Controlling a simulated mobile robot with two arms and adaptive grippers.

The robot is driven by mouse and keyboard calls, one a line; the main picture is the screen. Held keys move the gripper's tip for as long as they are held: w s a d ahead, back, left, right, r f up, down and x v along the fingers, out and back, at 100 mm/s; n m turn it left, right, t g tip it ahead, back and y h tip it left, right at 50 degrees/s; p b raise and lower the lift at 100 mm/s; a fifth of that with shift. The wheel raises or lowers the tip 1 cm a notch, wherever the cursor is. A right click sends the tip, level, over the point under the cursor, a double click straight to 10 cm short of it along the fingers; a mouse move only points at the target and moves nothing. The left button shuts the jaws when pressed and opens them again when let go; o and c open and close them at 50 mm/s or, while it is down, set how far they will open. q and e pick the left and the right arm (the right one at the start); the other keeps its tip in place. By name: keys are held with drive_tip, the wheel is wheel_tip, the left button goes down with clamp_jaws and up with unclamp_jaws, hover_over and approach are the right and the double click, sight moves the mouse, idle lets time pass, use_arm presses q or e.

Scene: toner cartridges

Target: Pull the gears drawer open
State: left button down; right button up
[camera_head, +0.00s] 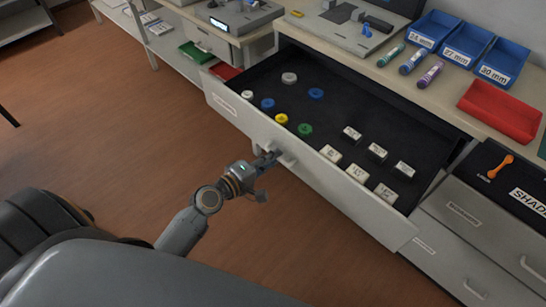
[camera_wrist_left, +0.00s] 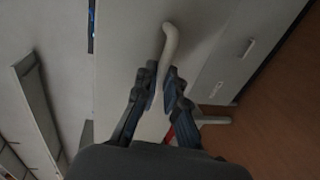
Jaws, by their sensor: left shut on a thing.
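The gears drawer (camera_head: 314,162) stands pulled well out from under the bench. Its dark interior holds several small coloured round gears on the left and several white labelled blocks on the right. My left gripper (camera_head: 270,160) is at the light handle on the drawer's front and is shut on it. In the left wrist view, the pale bar handle (camera_wrist_left: 170,42) runs between the fingers of my left gripper (camera_wrist_left: 162,88). The gripper partly hides the handle in the head view. My right gripper is in neither view.
Blue bins (camera_head: 466,42), a red tray (camera_head: 500,109) and several tubes sit on the bench top. The brown floor (camera_head: 130,130) in front of the drawer is clear at the left.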

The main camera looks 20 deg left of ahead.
use_arm(q)
drive_tip(key=c, duration=1.4)
unclamp_jaws()
drive_tip(key=v, duration=1.2)
